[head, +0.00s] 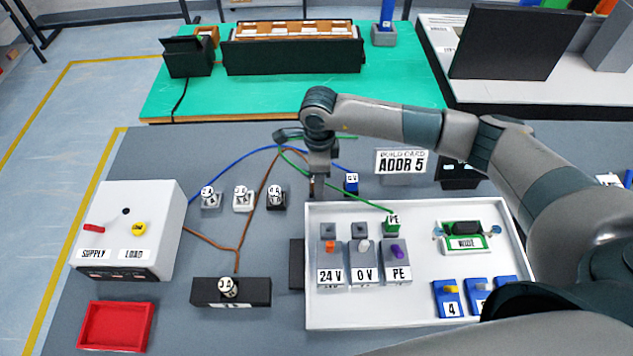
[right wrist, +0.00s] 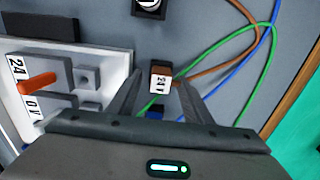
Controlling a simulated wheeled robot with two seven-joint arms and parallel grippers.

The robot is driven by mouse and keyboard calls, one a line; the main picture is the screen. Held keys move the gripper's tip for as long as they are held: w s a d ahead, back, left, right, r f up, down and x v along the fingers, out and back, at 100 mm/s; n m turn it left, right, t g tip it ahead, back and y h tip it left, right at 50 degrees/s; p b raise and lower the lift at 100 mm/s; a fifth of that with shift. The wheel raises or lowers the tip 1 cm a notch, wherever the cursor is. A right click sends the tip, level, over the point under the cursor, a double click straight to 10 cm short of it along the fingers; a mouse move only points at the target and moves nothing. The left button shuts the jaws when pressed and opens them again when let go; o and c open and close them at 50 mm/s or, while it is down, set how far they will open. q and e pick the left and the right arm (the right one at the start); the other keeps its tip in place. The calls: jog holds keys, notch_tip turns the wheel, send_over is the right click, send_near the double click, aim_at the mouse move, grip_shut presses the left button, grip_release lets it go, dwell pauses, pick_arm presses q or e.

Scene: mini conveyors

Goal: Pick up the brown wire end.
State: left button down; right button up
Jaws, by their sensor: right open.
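The brown wire's end (right wrist: 160,78) is a small block with a white "24 V" label in the right wrist view. My right gripper (right wrist: 158,92) is open, with its fingers on either side of this end; I cannot tell whether they touch it. The brown wire (right wrist: 228,55) runs from the end to the upper right. In the head view the brown wire (head: 262,185) arches up towards my right gripper (head: 317,190), which hides its end beside the white panel's upper left corner. My left gripper is not in view.
The blue wire end (head: 351,184) and green "PE" end (head: 392,223) are close by on the right. The white panel (head: 420,312) carries 24 V, 0 V and PE terminals. A supply box (head: 150,205) and a red tray (head: 84,328) stand at left.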

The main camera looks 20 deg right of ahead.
jog(key=shift+c, duration=0.6)
jog(key=c, duration=1)
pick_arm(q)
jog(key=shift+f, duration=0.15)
pick_arm(e)
jog(key=shift+r, duration=0.15)
